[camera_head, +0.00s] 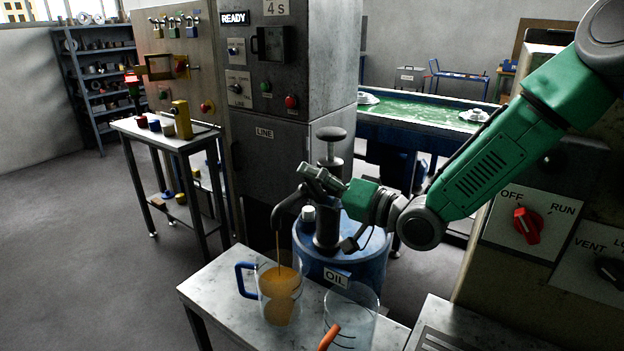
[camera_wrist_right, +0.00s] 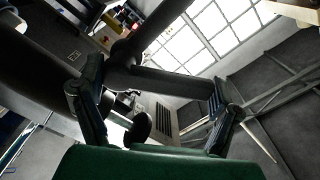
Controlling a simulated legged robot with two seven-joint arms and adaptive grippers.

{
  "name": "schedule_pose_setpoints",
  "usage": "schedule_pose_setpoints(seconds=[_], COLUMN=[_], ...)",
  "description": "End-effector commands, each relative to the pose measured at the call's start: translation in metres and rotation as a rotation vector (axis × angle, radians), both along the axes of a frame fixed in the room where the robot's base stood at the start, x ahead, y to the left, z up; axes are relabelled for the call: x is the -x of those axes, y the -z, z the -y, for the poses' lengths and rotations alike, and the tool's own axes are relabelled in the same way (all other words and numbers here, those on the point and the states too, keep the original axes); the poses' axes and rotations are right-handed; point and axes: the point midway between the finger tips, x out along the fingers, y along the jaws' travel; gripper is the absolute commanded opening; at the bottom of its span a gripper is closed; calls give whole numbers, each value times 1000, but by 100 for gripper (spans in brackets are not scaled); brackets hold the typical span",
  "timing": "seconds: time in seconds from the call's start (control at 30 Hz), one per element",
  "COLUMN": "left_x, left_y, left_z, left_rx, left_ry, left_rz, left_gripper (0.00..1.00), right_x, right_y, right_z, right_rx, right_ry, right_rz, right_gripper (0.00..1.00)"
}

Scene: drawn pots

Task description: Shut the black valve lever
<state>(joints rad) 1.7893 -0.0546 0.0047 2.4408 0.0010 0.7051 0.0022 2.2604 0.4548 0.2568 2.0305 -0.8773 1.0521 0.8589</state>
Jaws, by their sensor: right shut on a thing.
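A black pump (camera_head: 328,225) with a round top knob (camera_head: 331,132) stands on a blue oil drum (camera_head: 375,262). A thin amber stream (camera_head: 278,246) runs from its curved black spout (camera_head: 285,208) into a clear jug with a blue handle (camera_head: 244,281), which holds amber oil (camera_head: 281,290). My right gripper (camera_head: 318,179) is at the pump, just above the spout. It is shut on the black valve lever, a dark bar (camera_wrist_right: 165,82) between the fingers of the right gripper (camera_wrist_right: 155,97) in the wrist view. The gripper hides the lever in the head view. My left gripper is out of view.
A second clear jug (camera_head: 352,310) with an orange handle (camera_head: 328,337) looks empty, beside the first on the bench (camera_head: 222,283). A control cabinet (camera_head: 270,170) reading READY stands behind. A panel with a red switch (camera_head: 527,225) is at right. Floor is open at left.

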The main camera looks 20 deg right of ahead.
Motion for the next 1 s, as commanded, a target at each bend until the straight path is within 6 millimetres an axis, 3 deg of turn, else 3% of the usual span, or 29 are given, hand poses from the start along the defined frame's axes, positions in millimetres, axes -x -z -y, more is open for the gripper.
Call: schedule_pose_setpoints(seconds=[0.5, 1.0], left_x=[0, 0], left_y=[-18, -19], left_z=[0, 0], left_rx=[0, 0], left_ry=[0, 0], left_rz=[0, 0], left_gripper=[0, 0], right_x=[-9, -12], right_y=[0, 2], right_z=[14, 18], right_rx=[-338, -459], right_ry=[6, 6], right_rz=[-274, -373], right_gripper=[33, 33])
